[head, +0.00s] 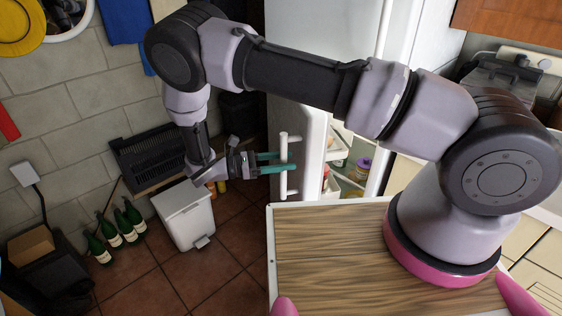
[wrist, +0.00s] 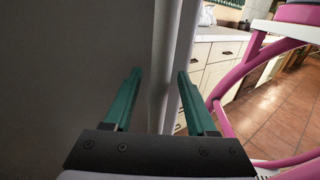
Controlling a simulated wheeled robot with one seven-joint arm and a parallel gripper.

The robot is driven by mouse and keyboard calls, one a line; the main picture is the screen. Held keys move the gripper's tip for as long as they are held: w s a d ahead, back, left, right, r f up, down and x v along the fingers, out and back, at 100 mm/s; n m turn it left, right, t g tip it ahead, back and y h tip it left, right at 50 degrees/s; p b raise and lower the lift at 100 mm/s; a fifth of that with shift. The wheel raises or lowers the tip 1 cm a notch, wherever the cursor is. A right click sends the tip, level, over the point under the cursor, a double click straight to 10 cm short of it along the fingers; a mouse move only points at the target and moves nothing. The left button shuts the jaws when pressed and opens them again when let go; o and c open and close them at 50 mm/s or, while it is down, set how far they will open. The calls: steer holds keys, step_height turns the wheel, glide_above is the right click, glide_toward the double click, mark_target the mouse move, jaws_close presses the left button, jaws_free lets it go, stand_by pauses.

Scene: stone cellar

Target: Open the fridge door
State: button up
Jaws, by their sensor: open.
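The white fridge (head: 340,35) stands at the top centre of the head view. Its lower door (head: 313,150) is ajar, and jars on shelves show through the gap. The door's handle (head: 283,185) is a white vertical bar. My gripper (head: 287,162) is open at the handle, with one teal finger on each side of it. In the wrist view the handle (wrist: 164,50) runs upright between the spread fingers (wrist: 160,72). Whether a finger touches the bar cannot be told.
A white pedal bin (head: 184,215) stands on the tiled floor below my gripper. Several green bottles (head: 118,225) stand by the wall at left. Open floor (head: 235,275) lies in front of the door. Drawers and a counter (wrist: 212,34) show beyond the door in the wrist view.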

steer(key=s+a, duration=0.1)
steer(key=a, duration=0.9)
steer(key=shift+a, duration=0.4)
steer(key=shift+s, duration=0.1)
